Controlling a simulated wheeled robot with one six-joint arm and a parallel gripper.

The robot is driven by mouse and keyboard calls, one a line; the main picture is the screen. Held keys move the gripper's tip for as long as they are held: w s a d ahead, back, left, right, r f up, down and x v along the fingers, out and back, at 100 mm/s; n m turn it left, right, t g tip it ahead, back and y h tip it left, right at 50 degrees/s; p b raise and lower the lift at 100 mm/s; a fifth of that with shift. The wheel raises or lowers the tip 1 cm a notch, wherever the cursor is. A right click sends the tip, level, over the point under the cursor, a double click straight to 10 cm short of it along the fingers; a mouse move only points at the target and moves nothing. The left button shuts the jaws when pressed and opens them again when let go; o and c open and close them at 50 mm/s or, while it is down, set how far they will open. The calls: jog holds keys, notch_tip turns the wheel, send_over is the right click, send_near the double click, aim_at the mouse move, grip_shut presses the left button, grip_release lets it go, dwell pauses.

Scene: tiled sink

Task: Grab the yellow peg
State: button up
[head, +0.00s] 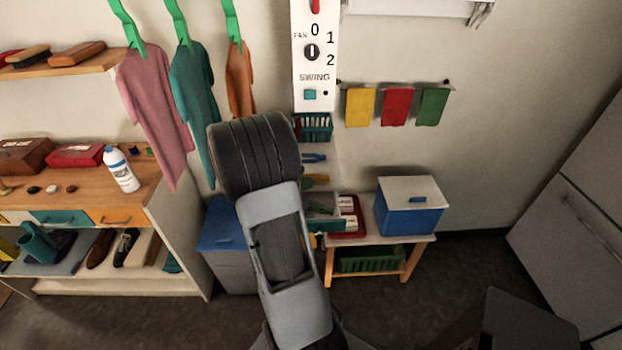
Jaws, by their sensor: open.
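A small yellow piece (317,178), which may be the yellow peg, shows just right of my arm, below a similar blue piece (314,157). My arm hides its left side, so I cannot tell its full shape or what holds it. Large green pegs (181,25) hold a pink shirt (153,110), a teal shirt (192,105) and an orange garment (240,80) at the upper left. My arm rises through the middle of the head view. My gripper does not show; the arm's links block the view there.
A small table (414,239) carries a blue box with a white lid (410,208) and a tray (326,225). A blue-lidded bin (222,228) stands left of it. Shelves (150,200) fill the left; a grey cabinet (575,215) stands right. Floor between table and cabinet looks clear.

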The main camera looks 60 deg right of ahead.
jog(key=shift+x, duration=1.9)
grip_shut()
